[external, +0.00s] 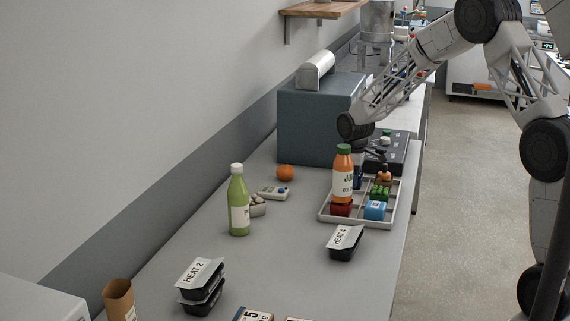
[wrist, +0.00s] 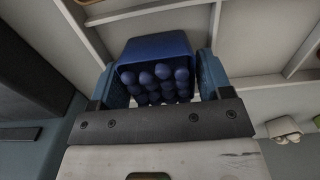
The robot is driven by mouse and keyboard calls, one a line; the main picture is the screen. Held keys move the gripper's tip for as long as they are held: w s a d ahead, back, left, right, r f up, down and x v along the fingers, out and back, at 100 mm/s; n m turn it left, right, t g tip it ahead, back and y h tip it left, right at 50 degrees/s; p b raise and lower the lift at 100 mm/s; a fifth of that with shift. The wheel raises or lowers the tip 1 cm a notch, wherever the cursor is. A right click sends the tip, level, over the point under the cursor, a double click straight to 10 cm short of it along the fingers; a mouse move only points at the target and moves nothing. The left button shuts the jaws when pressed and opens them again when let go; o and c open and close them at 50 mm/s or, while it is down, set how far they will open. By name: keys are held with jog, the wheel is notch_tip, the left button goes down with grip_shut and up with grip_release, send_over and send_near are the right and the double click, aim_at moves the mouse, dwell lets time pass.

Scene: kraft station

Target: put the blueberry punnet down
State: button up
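The blueberry punnet (wrist: 155,62) is dark blue with round berries showing. In the wrist view it sits between the two blue fingers of my gripper (wrist: 160,75), which appear closed against its sides. In the external view my gripper (external: 358,160) points down over the back left of the divided tray (external: 358,222). The punnet is a small blue patch there (external: 358,180), mostly hidden behind the orange juice bottle (external: 343,178). Tray dividers show around the punnet in the wrist view. I cannot tell whether it touches the tray floor.
A black HEAT 4 container (external: 344,251) stands in front.

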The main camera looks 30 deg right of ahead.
jog(key=shift+r, duration=0.1)
notch_tip(320, 180, up, 12)
dwell(1.0)
jog(key=shift+s+r, duration=0.1)
dwell(0.5)
jog(key=s+d+r+m, duration=0.15)
jog(key=s+r, duration=0.25)
jog(key=s, duration=0.4)
jog(key=s+d+r+m+t, duration=0.15)
jog(key=s+r, duration=0.25)
jog(key=s, duration=0.4)
jog(key=s+d+r+m, duration=0.15)
jog(key=s+r, duration=0.25)
jog(key=s, duration=0.5)
jog(key=s+f+m, duration=0.1)
jog(key=s+m, duration=0.1)
jog(key=s, duration=1)
jog(key=s+d+f+m+t, duration=0.1)
jog(key=s+m, duration=0.1)
jog(key=s, duration=1)
jog(key=shift+s+f+m, duration=0.15)
jog(key=shift+f+m, duration=0.2)
